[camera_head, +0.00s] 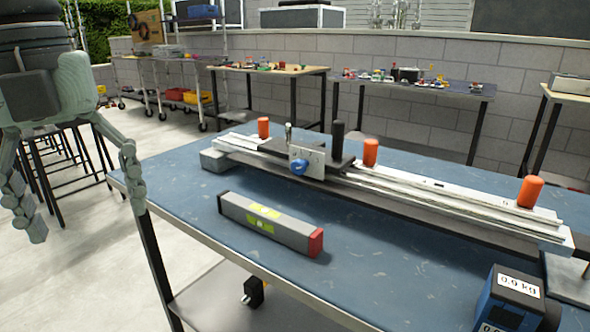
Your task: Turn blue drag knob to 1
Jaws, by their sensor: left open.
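The blue drag knob (299,168) sits on the front of a small light plate (314,157) on the carriage of a long silver rail (420,190). Marks on the plate are too small to read, so I cannot tell the knob's setting. A black upright post (338,140) stands on the carriage to the right of the knob. My left gripper (88,220) is open and empty at the left, with its fingers pointing down beside the table's left end. It is well apart from the knob. My right gripper is out of view.
Orange cylinders (371,153) stand along the rail. A grey level with a red end (316,242) lies on the blue table (190,230) in front of the rail. The table's front middle is clear.

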